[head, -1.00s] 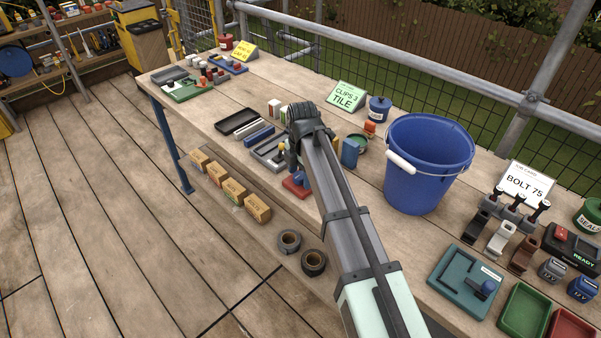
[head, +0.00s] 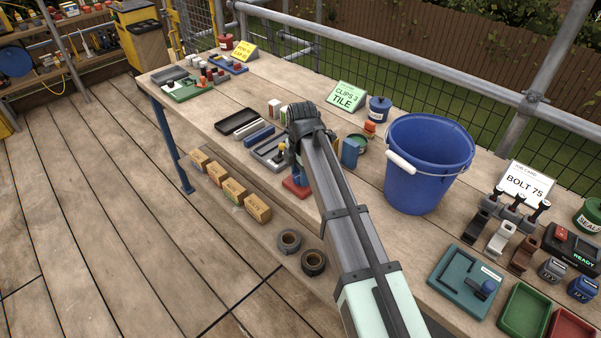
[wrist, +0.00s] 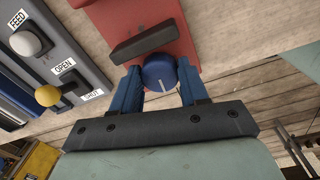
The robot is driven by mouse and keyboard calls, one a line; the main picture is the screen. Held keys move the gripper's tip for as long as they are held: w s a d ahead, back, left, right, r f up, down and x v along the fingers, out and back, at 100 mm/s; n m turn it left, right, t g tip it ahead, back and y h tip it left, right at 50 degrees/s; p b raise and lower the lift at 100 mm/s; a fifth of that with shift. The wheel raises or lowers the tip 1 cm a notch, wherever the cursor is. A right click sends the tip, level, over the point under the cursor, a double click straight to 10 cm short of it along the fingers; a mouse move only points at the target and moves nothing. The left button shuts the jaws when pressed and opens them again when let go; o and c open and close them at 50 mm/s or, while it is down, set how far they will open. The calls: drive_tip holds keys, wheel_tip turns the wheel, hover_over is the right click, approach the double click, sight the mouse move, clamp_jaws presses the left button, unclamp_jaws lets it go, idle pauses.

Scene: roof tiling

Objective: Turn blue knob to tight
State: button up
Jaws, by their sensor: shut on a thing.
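The blue knob (wrist: 159,72) shows in the wrist view on a red base (wrist: 165,22), with a white line on its top face. My gripper (wrist: 160,92) has its two blue fingers shut on the knob, one on each side. A dark bar (wrist: 147,41) lies on the red base beside the knob. In the head view my gripper (head: 300,175) is at the front edge of the bench, over the red base (head: 296,187), and my arm hides most of the knob. No tight mark is readable.
A grey panel (wrist: 62,50) with a white knob, a yellow knob and labels FEED, OPEN and SHUT stands beside the red base. A large blue bucket (head: 428,160) stands right of my arm. Black tape rolls (head: 313,262) and small boxes (head: 228,191) lie below the bench's front edge.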

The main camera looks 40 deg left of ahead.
idle(0.3)
drive_tip(key=o, duration=1.1)
drive_tip(key=shift+c, duration=0.2)
wheel_tip(320, 180, up, 14)
drive_tip(key=shift+d, duration=0.25)
drive_tip(key=shift+f, duration=0.1)
